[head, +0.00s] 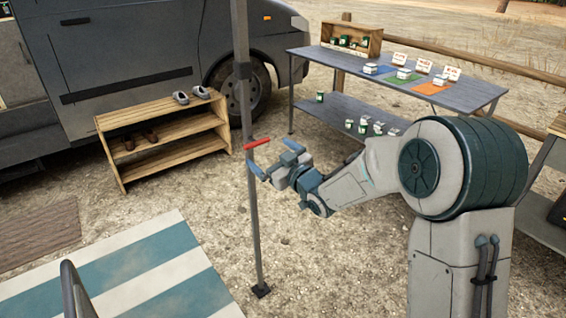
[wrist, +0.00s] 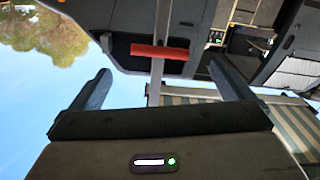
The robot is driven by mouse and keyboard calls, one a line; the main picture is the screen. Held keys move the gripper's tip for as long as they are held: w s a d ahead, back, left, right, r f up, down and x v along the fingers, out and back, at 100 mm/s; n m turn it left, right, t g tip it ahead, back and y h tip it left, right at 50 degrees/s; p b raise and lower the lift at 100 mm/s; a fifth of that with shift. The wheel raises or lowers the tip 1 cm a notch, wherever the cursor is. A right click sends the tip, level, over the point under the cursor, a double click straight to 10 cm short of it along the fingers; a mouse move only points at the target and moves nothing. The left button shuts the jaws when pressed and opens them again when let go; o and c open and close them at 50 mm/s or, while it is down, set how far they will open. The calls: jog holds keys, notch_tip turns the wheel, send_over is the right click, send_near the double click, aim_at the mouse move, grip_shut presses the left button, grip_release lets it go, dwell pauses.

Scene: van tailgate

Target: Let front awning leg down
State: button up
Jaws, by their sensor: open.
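The front awning leg (head: 250,205) is a thin grey pole, upright in the head view, with a dark collar higher up and a small dark foot at its lower end, which appears at the gravel. A red bar handle (head: 257,143) crosses the pole at mid-height. My gripper (head: 266,152) is open and empty, with its blue-grey fingers just short of the handle. In the wrist view, the red handle (wrist: 160,51) lies across the pole, between and beyond the two spread fingers; no contact shows.
A wooden shoe rack (head: 160,135) stands left of the pole by the grey van (head: 120,50). A striped mat (head: 135,270) lies at lower left. A display table (head: 400,75) stands behind my arm. Gravel around the pole's foot is clear.

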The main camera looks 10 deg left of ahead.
jog(key=v, duration=0.5)
jog(key=shift+r, duration=0.1)
jog(key=s+d+r+m+h+p, duration=0.2)
jog(key=d+r+h+p, duration=0.2)
jog(key=d, duration=0.3)
jog(key=s+d+r+m+g+h+p, duration=0.1)
jog(key=s+d+r+m+h+p, duration=0.2)
jog(key=d, duration=0.4)
jog(key=d+r+m+h+p, duration=0.2)
jog(key=d+r+h+p, duration=0.25)
jog(key=d, duration=0.25)
jog(key=s+d+r+m+g+p, duration=0.1)
jog(key=s+d+r+g+p, duration=0.1)
jog(key=s, duration=0.5)
jog(key=s+d+r+m+g+h+p, duration=0.1)
jog(key=s+d+r+m+g+p, duration=0.1)
jog(key=s, duration=0.6)
jog(key=s+d+r+m+g+h+p, duration=0.1)
jog(key=s+d+r+m+g+p, duration=0.1)
jog(key=s, duration=0.5)
jog(key=d+g+p, duration=0.1)
jog(key=d+p, duration=0.1)
jog(key=p, duration=0.1)
jog(key=shift+d+r+g, duration=0.15)
jog(key=shift+d+g, duration=0.05)
jog(key=shift+g, duration=0.2)
